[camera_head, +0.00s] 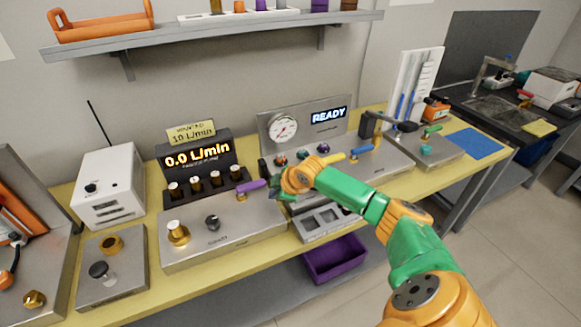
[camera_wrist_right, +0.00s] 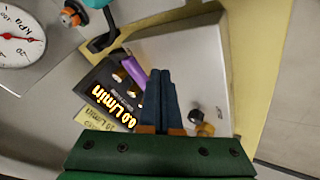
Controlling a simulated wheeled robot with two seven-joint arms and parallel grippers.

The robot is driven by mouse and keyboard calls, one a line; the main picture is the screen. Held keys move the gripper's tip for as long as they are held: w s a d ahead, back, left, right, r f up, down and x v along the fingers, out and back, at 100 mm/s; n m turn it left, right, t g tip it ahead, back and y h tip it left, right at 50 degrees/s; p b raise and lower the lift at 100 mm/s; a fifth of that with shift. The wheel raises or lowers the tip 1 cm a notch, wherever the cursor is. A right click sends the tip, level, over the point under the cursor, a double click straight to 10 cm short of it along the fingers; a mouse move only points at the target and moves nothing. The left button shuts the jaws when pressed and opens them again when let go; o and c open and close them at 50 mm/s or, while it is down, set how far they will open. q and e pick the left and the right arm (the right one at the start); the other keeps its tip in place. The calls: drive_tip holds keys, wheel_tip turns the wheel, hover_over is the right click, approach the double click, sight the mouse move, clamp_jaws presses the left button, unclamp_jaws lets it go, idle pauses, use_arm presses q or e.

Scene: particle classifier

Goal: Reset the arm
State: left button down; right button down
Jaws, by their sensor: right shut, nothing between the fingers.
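My right arm, green and orange, reaches in from the lower right in the head view. Its gripper (camera_head: 275,192) is just right of a purple lever handle (camera_head: 252,186) on a metal valve panel (camera_head: 190,249). In the right wrist view the gripper's dark blue fingers (camera_wrist_right: 158,80) are together and empty. The purple handle (camera_wrist_right: 130,69) shows just left of them; I cannot tell whether they touch it. My left gripper is not in view.
A flow display (camera_head: 197,153) reads 0.0 L/min. A pressure gauge (camera_head: 283,128) and a READY screen (camera_head: 328,115) stand behind the arm. A white box (camera_head: 107,187) is at left. A purple bin (camera_head: 335,257) sits below the yellow bench. A shelf (camera_head: 210,34) runs above.

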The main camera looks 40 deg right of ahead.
drive_tip(key=s+d+r, duration=0.2)
drive_tip(key=s+r, duration=0.1)
drive_tip(key=r, duration=0.2)
drive_tip(key=s+a+f+g+y, duration=0.1)
drive_tip(key=s+a+f, duration=0.45)
drive_tip(key=a, duration=0.25)
drive_tip(key=s+a+f+g+y, duration=0.1)
drive_tip(key=s+a+f+g, duration=0.1)
drive_tip(key=s+a+f, duration=0.35)
drive_tip(key=s+a+f+m+h, duration=0.1)
drive_tip(key=s+a+m, duration=0.2)
drive_tip(key=s, duration=0.2)
drive_tip(key=s+a+m+h, duration=0.1)
drive_tip(key=s+a+m, duration=0.2)
drive_tip(key=s, duration=0.3)
wheel_tip(320, 180, down, 16)
drive_tip(key=s+f+m+g, duration=0.1)
drive_tip(key=s+g, duration=0.1)
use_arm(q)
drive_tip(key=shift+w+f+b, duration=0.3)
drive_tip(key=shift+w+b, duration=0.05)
use_arm(e)
drive_tip(key=s+d+f+g, duration=0.1)
drive_tip(key=s+d+f, duration=0.1)
drive_tip(key=s+f, duration=0.8)
drive_tip(key=s, duration=0.2)
drive_tip(key=shift+s+d, duration=0.3)
drive_tip(key=shift+s, duration=0.1)
